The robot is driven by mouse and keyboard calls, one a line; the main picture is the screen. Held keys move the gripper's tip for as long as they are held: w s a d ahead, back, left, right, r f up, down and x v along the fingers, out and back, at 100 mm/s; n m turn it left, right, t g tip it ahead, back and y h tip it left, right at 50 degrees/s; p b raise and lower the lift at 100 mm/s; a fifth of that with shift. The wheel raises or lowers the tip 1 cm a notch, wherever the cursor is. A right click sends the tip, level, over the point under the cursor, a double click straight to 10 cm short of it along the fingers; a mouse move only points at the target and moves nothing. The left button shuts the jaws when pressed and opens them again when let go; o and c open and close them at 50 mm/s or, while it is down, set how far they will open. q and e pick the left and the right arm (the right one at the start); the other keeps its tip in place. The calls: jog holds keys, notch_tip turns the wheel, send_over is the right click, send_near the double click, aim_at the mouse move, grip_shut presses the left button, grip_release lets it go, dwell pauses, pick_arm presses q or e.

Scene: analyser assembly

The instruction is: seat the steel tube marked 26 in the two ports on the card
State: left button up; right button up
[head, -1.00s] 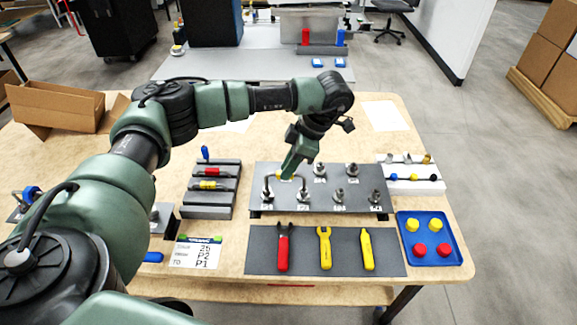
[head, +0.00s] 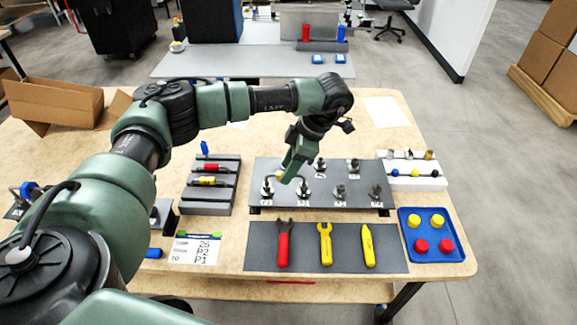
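The grey port plate (head: 320,202) lies mid-table with several upright ports. My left gripper (head: 283,177) points down over its front-left pair, the left port (head: 267,191) and the port beside it (head: 304,190). The gripper looks shut on a bent steel tube (head: 270,178) with a yellow tag at the fingertips. Its left leg is at the left port. The other leg is partly hidden by the fingers, and I cannot tell how deep either end sits. The tube's number is unreadable. The card (head: 195,248) reads 26, P2, P1. My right gripper is out of view.
A grey rack (head: 207,200) at left holds red- and yellow-tagged pieces. A dark mat (head: 345,262) in front carries three tools. A blue tray (head: 430,250) with caps and a white block (head: 413,182) stand at right. Bare tabletop lies behind the plate.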

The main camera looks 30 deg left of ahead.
pick_arm(q)
jog(key=b+v, duration=0.2)
jog(key=v, duration=0.5)
jog(key=shift+w+d+r, duration=0.1)
jog(key=shift+r, duration=0.3)
dwell(0.3)
